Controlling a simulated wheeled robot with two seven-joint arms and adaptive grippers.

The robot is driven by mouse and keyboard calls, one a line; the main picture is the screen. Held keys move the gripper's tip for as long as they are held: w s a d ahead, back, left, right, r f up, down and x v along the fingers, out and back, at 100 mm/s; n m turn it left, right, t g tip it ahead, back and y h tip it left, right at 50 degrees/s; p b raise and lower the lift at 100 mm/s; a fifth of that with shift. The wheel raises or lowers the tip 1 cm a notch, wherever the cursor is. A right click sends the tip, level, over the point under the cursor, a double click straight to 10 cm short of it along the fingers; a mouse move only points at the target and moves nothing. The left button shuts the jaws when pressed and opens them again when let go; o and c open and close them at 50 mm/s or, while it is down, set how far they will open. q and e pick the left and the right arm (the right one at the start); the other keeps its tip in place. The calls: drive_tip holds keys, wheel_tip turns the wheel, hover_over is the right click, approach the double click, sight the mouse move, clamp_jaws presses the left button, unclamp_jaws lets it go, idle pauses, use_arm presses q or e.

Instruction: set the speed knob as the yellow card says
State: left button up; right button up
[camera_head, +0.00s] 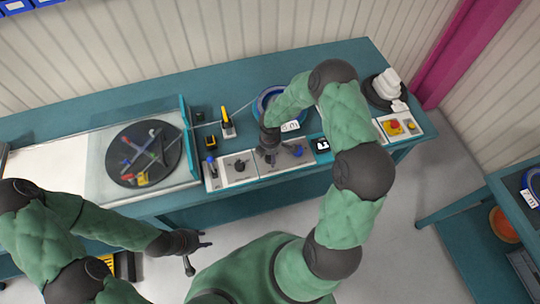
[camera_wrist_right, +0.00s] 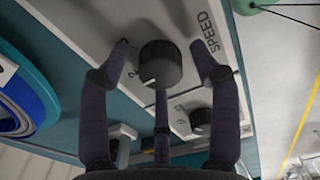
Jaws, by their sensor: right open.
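The speed knob (camera_wrist_right: 160,65) is a dark round knob on a pale panel, beside the printed word SPEED in the right wrist view. A white mark on it points to the lower left of that picture. My right gripper (camera_wrist_right: 162,60) is open, with fingers on either side of the knob and apart from it. In the head view my right gripper (camera_head: 268,153) is over the panel and hides the knob. My left gripper (camera_head: 195,243) is open and empty in front of the bench. I cannot make out a yellow card.
A second dark knob (camera_wrist_right: 200,121) is on the same panel. A blue-handled lever (camera_head: 211,167) stands at the panel's left. A glass-screened turntable (camera_head: 143,154) holds loose pieces. A blue reel (camera_head: 262,104) is behind my right gripper.

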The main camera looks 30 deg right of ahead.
drive_tip(key=shift+c, duration=0.3)
drive_tip(key=c, duration=1.1)
drive_tip(key=shift+f+m+b, duration=0.15)
drive_tip(key=shift+m+b, duration=1)
drive_tip(key=shift+m, duration=0.05)
drive_tip(key=m+b, duration=0.5)
drive_tip(key=m, duration=0.1)
drive_tip(key=shift+m+b, duration=0.35)
drive_tip(key=shift+m, duration=0.05)
drive_tip(key=shift+m+b, duration=0.85)
drive_tip(key=shift+m, duration=0.45)
